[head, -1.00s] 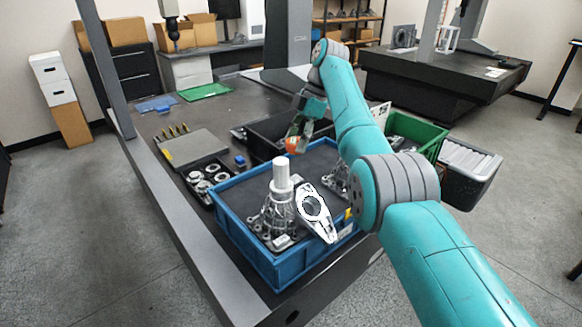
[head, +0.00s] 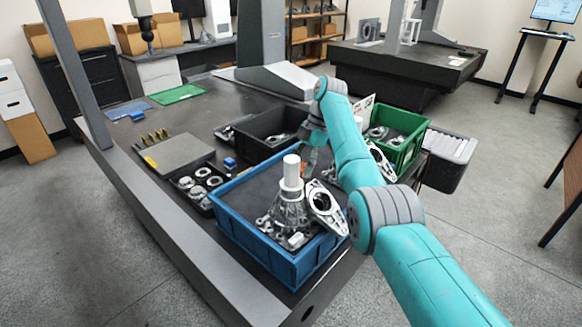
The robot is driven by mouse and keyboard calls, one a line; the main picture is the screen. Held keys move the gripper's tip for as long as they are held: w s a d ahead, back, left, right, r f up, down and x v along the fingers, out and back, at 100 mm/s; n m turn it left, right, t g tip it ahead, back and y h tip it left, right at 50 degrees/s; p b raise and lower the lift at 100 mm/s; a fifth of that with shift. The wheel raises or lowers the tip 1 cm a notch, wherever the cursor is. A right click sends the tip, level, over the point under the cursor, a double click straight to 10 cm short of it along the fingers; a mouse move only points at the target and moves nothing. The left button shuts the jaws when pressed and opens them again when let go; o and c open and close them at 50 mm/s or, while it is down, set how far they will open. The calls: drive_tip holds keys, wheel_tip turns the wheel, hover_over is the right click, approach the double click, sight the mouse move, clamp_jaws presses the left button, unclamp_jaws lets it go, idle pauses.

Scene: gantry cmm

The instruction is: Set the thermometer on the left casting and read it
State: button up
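The left casting (head: 290,212), a grey ribbed cone, stands in the blue crate (head: 262,255). A plain white cylinder (head: 291,172) stands upright on top of it; I cannot tell if this is the thermometer. A second casting (head: 330,174) shows only partly beyond it, behind my arm. My gripper (head: 311,160) is small and partly hidden at the far end of my arm, beyond the white cylinder. An orange-red patch shows at its tip; I cannot tell whether it is held or part of the gripper. No thermometer display can be made out.
A flat silver flange (head: 327,207) leans beside the left casting at the crate's right side. A black bin (head: 262,138) stands behind, a green bin (head: 407,150) to the right. A black tray of rings (head: 197,184) and a grey plate (head: 176,153) lie left of the crate.

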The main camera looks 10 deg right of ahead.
drive_tip(key=shift+d+f, duration=0.2)
drive_tip(key=o, duration=1.2)
drive_tip(key=shift+a+f, duration=0.1)
drive_tip(key=shift+f, duration=0.05)
